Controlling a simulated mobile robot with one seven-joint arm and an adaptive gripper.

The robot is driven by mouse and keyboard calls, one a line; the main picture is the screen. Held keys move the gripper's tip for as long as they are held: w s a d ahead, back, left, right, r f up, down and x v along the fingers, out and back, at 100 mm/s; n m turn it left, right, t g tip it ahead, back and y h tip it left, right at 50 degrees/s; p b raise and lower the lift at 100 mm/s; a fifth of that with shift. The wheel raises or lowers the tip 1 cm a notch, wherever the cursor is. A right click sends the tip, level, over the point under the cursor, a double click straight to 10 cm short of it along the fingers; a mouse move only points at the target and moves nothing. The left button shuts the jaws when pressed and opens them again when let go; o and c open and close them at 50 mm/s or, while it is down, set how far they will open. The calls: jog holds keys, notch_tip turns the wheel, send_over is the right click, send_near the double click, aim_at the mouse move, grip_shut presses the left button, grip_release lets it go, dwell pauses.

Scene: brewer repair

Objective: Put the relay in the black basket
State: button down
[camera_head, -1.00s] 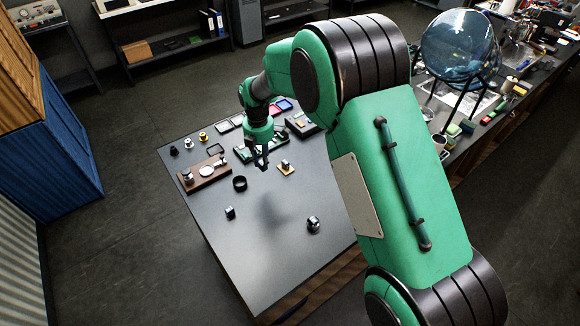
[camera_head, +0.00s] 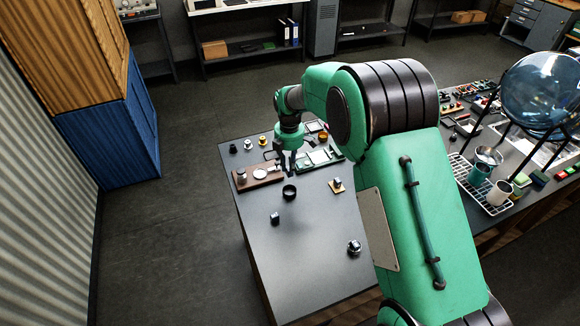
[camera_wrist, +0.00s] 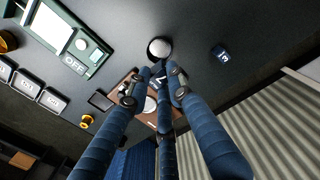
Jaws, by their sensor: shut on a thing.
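My gripper (camera_head: 291,172) is low over the far half of the dark table. In the wrist view its blue fingers (camera_wrist: 160,74) are closed on a small dark block with white marks, which I take to be the relay (camera_wrist: 159,76); the fingers hide most of it. A round black open-topped ring or cup, apparently the black basket (camera_head: 289,192), stands on the table just in front of the gripper in the head view. It also shows in the wrist view (camera_wrist: 160,48), just beyond the fingertips, with a pale inside. The held block appears outside it.
A wooden board (camera_head: 270,181) with fittings lies left of the gripper, and a green panel (camera_head: 326,163) right of it. A small dark cube (camera_head: 275,218), a rounded piece (camera_head: 354,247) and a yellowish-based part (camera_head: 337,186) stand nearer. The front of the table is mostly clear.

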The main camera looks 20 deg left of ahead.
jog(key=shift+f, duration=0.15)
jog(key=shift+f+b, duration=2.2)
jog(key=shift+f, duration=3.1)
jog(key=c, duration=1.5)
grip_release()
jog(key=shift+r+p, duration=1.4)
jog(key=shift+r, duration=2.1)
jog(key=shift+d, duration=0.1)
